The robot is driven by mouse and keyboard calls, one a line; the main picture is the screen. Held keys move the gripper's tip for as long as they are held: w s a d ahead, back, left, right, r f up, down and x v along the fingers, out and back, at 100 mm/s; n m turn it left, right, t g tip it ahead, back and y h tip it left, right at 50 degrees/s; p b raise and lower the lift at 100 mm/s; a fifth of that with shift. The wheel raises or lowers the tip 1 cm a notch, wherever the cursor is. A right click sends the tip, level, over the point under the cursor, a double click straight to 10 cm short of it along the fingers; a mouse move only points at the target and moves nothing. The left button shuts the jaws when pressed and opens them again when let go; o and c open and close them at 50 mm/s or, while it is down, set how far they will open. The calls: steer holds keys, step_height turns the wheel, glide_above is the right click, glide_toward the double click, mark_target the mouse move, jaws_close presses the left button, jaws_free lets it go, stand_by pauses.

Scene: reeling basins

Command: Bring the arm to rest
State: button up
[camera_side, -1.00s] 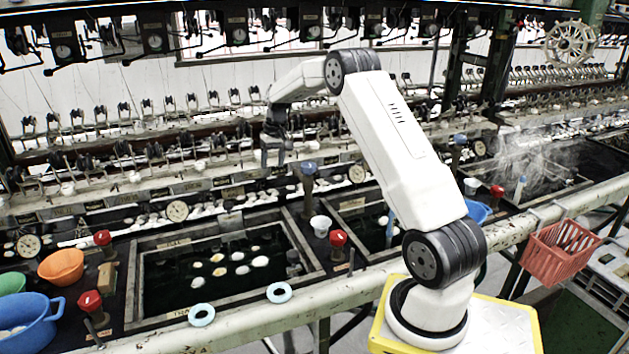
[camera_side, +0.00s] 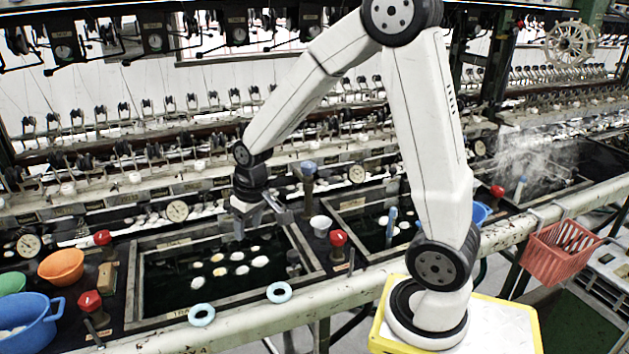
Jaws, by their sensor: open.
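My gripper (camera_side: 262,222) hangs at the end of my white arm, over the back right part of the dark water basin (camera_side: 160,308). Its jaws are open, fingers apart, and nothing shows between them. Several white and yellowish cocoons (camera_side: 238,257) float in the basin below and in front of it. My arm is bent at the elbow high in the picture, and the forearm slopes down to the left.
Orange (camera_side: 61,266) and blue (camera_side: 24,322) bowls are at left. A red basket (camera_side: 560,252) hangs right.

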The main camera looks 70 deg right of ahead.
steer(key=s+a+f+n, duration=0.2)
steer(key=s+a, duration=0.4)
steer(key=s, duration=0.3)
steer(key=shift+s+a+t, duration=0.2)
steer(key=shift+a+t, duration=0.1)
steer(key=shift+a, duration=0.05)
